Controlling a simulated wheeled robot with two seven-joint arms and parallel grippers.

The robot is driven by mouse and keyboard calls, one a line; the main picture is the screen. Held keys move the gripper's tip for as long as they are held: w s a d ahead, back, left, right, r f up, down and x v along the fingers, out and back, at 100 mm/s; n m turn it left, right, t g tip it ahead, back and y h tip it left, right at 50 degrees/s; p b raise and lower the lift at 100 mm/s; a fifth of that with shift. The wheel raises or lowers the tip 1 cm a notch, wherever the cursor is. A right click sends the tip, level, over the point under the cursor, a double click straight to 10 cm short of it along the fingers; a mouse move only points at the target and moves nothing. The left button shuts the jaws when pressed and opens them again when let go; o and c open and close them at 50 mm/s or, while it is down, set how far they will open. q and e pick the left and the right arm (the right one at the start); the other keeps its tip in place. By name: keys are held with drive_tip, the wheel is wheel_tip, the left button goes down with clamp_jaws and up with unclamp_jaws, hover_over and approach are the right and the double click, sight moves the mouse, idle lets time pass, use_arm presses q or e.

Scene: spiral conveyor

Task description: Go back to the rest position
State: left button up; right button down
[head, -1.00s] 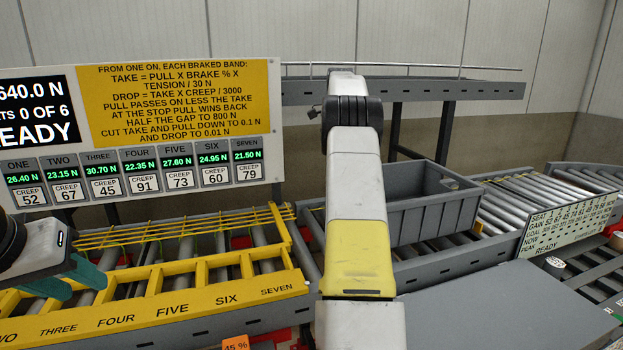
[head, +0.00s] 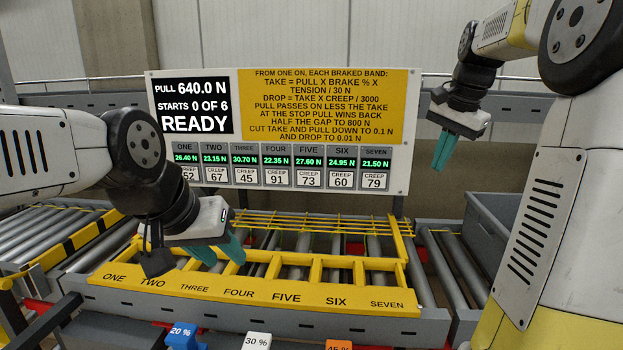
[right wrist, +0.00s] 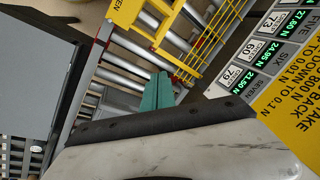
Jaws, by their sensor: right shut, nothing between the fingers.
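My left gripper (head: 222,254) comes in from the left in the head view. Its two teal fingers stand apart with nothing seen between them, over the yellow frame with the labels ONE to SEVEN (head: 255,291). No object is in either gripper.
The board reads PULL 640.0 N, STARTS 0 OF 6, READY. Blue 20 % (head: 184,336), white 30 % (head: 256,341) and orange 45 % (head: 338,345) blocks sit at the front. A grey bin (head: 488,220) stands at the right. Rollers (head: 40,245) run at the left.

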drive_tip(key=s+a+f+n+t, duration=0.1)
drive_tip(key=s+a+f+n, duration=0.2)
drive_tip(key=s+a, duration=0.2)
drive_tip(key=s+a+f+n+t, duration=0.1)
drive_tip(key=s+a+f+n, duration=0.2)
drive_tip(key=s, duration=0.6)
drive_tip(key=s+a+f+n+t+y, duration=0.1)
drive_tip(key=s+a+f+n, duration=0.2)
drive_tip(key=s+a, duration=0.3)
drive_tip(key=shift+s+a+n, duration=0.4)
drive_tip(key=shift+s+n, duration=0.4)
drive_tip(key=shift+s, duration=0.2)
drive_tip(key=shift+d+f, duration=0.1)
